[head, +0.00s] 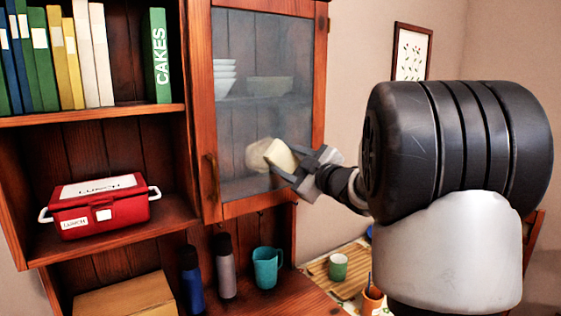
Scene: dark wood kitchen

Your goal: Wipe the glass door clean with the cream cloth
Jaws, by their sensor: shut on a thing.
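The glass door (243,130) has a reddish wood frame and hangs shut on the wall cabinet, right of the open shelves. Its pane looks greyish and hazy, with bowls showing dimly behind it. The cream cloth (281,156) is at the lower right part of the pane. A pale shape beside it on the glass may be its reflection. My gripper (290,170) is shut on the cloth and holds it at or very near the glass. I cannot tell for certain whether they touch. My arm comes in from the right and hides part of the wall behind.
A door handle (211,184) stands out at the door's left. Left are books (97,55) and a red lunch box (103,208). Below stand a blue bottle (191,280), a grey bottle (225,268) and a teal mug (267,268). A green cup (338,267) stands right.

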